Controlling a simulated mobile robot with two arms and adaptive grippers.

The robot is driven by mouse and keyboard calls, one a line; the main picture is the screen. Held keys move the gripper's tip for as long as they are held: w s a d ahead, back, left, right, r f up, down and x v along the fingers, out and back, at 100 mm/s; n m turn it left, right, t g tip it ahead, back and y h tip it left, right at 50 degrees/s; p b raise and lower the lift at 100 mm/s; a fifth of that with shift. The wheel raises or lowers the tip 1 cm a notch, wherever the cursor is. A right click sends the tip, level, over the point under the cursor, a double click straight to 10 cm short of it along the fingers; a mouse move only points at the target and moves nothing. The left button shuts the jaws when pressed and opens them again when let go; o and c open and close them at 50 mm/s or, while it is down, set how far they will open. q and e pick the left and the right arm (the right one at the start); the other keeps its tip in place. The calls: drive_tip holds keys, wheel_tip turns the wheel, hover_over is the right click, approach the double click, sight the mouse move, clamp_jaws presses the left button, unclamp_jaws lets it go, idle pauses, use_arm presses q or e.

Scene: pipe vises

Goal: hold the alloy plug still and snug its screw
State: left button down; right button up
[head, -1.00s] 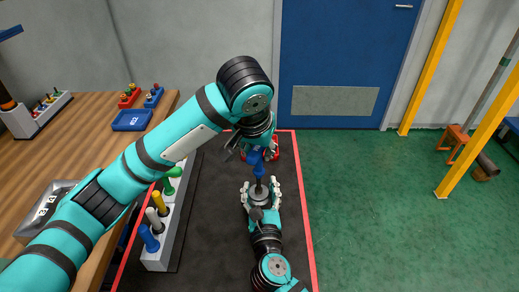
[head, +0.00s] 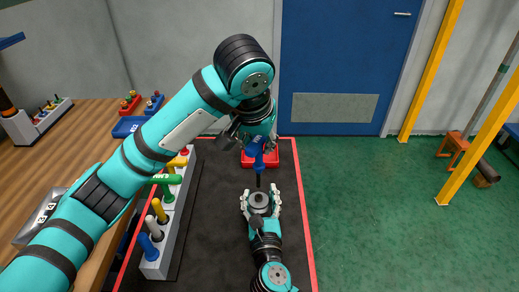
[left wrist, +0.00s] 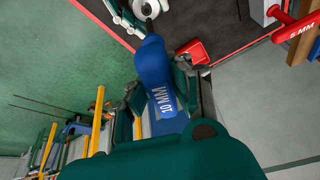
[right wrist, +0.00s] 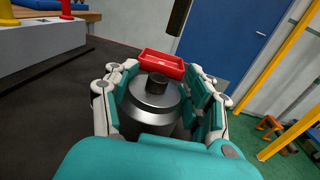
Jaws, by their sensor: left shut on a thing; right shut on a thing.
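The alloy plug (head: 260,203) is a grey metal cylinder, upright between the fingers of my right gripper (head: 260,198). In the right wrist view the plug (right wrist: 155,108) has a dark round stub, the screw (right wrist: 157,82), on top, with no driver on it. My left gripper (head: 254,135) is shut on a blue driver (head: 257,148) marked 10 MM, which also shows in the left wrist view (left wrist: 155,75). The driver's dark shaft points down toward the plug. Its tip looks just above the plug, apart from it. The left gripper's fingers are partly hidden in the head view.
A red tray (head: 287,154) lies behind the plug on the dark mat (head: 215,225). A pale rack (head: 162,258) with several coloured drivers stands to the left, beside a wooden bench (head: 75,135).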

idle(0.3)
drive_tip(key=o, duration=1.7)
drive_tip(key=shift+c, duration=0.2)
drive_tip(key=shift+s, duration=0.1)
